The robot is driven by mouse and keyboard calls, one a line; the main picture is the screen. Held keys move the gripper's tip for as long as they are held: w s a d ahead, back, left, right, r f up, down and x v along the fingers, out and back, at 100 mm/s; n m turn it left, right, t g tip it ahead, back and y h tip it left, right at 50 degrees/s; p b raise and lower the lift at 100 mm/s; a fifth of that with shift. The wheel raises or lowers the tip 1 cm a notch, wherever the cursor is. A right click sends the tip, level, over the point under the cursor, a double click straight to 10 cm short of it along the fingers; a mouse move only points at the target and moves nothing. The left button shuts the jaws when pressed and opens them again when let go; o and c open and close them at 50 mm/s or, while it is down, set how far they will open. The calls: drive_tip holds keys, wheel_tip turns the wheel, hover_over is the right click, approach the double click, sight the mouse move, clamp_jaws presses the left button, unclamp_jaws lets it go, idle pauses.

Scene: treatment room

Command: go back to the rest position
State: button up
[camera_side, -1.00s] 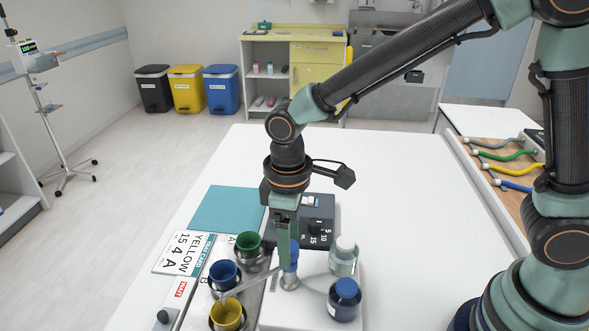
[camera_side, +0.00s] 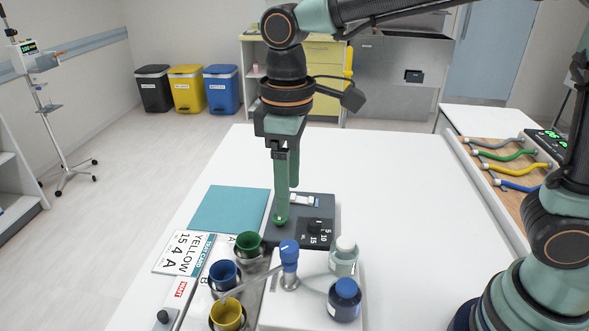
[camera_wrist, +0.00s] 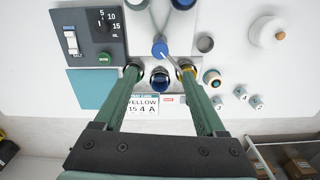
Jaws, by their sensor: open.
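My gripper (camera_side: 287,212) is open and empty, pointing down above the dark control box (camera_side: 320,211) in the side view. In the wrist view its two green fingers (camera_wrist: 162,82) are spread apart, with the blue cup (camera_wrist: 159,80) showing between them. The blue-topped dispenser (camera_side: 289,258) stands on the white block in front of the gripper, apart from it. It also shows in the wrist view as a blue knob (camera_wrist: 160,48).
Green (camera_side: 249,243), blue (camera_side: 224,273) and yellow (camera_side: 228,314) cups stand left of the dispenser. Two bottles (camera_side: 344,298) stand to its right. The table's right half (camera_side: 410,220) is clear.

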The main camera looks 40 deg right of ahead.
drive_tip(key=s+d+m+t, duration=0.2)
drive_tip(key=d+m, duration=0.2)
drive_tip(key=d, duration=0.5)
drive_tip(key=s+d+r+m+t, duration=0.1)
drive_tip(key=s+d+m+t, duration=0.1)
drive_tip(key=d, duration=0.8)
drive_tip(key=shift+s+r+m+t, duration=0.2)
drive_tip(key=shift+s+m+t, duration=0.15)
drive_tip(key=shift+m+t, duration=0.55)
